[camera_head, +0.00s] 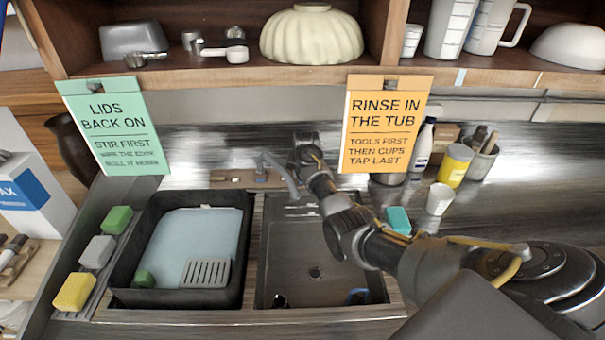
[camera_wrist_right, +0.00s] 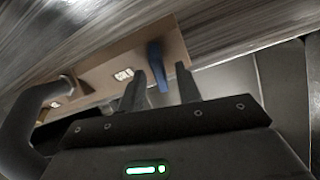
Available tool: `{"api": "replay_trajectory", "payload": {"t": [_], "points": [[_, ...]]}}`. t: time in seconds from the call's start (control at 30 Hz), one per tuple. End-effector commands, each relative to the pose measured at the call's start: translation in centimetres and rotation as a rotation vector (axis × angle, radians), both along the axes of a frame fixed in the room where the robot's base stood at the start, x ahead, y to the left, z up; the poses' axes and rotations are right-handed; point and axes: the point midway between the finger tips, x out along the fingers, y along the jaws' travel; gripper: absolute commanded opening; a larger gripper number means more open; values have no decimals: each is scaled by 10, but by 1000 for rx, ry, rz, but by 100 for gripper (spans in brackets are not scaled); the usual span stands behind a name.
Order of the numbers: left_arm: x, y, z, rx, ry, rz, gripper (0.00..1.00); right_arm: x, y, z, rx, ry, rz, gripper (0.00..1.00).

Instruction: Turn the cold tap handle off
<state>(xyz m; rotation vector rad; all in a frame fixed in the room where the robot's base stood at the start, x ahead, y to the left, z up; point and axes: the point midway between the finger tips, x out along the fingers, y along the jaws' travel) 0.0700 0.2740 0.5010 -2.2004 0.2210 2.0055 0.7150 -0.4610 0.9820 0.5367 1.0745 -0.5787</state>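The blue tap handle (camera_wrist_right: 156,66) stands on a wooden panel (camera_wrist_right: 100,72) with small white labels in the right wrist view. My right gripper (camera_wrist_right: 163,74) is open, and the handle shows in the gap between its two fingertips; I cannot tell whether they touch it. The grey curved tap spout (camera_wrist_right: 28,112) is at left in that view. In the head view the spout (camera_head: 281,174) hangs over the back of the sink (camera_head: 290,240), and my right gripper (camera_head: 306,156) is just right of it. The blue handle is not clear there. My left gripper is out of view.
A black tub (camera_head: 245,230) with a tray sits left of the sink. Several sponges (camera_head: 97,252) lie further left. An orange sign (camera_head: 385,125) hangs close to my right arm. A white cup (camera_head: 440,198) and a yellow tin (camera_head: 454,166) stand on the right counter.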

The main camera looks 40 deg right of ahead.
Motion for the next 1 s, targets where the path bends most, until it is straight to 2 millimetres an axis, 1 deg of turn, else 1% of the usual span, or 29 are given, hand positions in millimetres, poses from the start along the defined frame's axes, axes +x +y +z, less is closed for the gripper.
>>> {"api": "replay_trajectory", "payload": {"t": [0.13,0.37,0.63,0.7,0.73,0.77,1.0], "points": [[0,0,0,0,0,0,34,2,0,-4,0,0,1,34],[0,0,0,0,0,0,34,2,-1,-5,0,0,1,34],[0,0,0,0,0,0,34,2,-1,-5,0,0,1,0],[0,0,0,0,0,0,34,2,-1,-5,0,0,0,0],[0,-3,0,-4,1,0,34,2,-4,-4,0,0,0,0],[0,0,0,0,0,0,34,1,-3,-5,0,0,0,0],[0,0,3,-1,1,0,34,1,-2,-4,17,-11,-29,0]]}}
